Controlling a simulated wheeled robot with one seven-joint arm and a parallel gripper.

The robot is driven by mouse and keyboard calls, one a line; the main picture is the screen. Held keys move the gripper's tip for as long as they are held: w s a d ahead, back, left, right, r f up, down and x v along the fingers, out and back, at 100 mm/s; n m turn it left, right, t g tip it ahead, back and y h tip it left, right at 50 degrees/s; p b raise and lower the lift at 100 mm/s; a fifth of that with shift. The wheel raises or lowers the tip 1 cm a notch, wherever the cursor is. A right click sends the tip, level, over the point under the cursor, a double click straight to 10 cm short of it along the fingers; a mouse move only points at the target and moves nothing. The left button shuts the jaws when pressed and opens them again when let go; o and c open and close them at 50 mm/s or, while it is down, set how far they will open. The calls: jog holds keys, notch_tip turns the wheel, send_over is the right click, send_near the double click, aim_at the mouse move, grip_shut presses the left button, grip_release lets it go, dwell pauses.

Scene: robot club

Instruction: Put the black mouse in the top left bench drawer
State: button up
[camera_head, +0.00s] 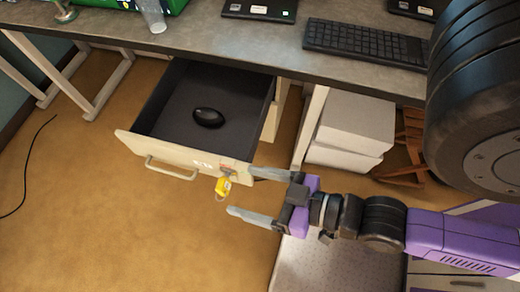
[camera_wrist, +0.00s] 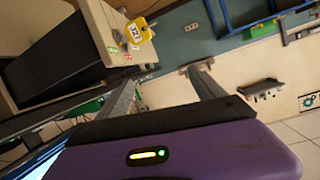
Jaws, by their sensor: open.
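The black mouse (camera_head: 208,117) lies on the floor of the open bench drawer (camera_head: 165,150), near its middle. The drawer is pulled out from under the bench top and has a cream front, a handle and dark inner walls. My gripper (camera_head: 240,192) is open and empty, in front of the drawer's right front corner and apart from the mouse. In the wrist view the fingers of my gripper (camera_wrist: 163,88) are spread with nothing between them. The drawer front (camera_wrist: 112,45) shows there at upper left; the mouse is not visible in that view.
A yellow padlock-like tag (camera_head: 223,187) hangs at the drawer front, close to my fingers. On the bench top (camera_head: 260,45) stand a clear cup (camera_head: 152,15) and a black keyboard (camera_head: 366,42). White boxes (camera_head: 352,130) are under the bench. The floor left of the drawer is mostly clear.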

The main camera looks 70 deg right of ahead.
jog(key=s, duration=0.1)
jog(key=s+d+r+n, duration=0.1)
jog(key=s+r+n, duration=0.1)
jog(key=shift+s+d+r+y, duration=0.2)
jog(key=shift+d+y, duration=0.1)
jog(key=shift+y, duration=0.1)
jog(key=shift+c, duration=0.5)
dwell(0.6)
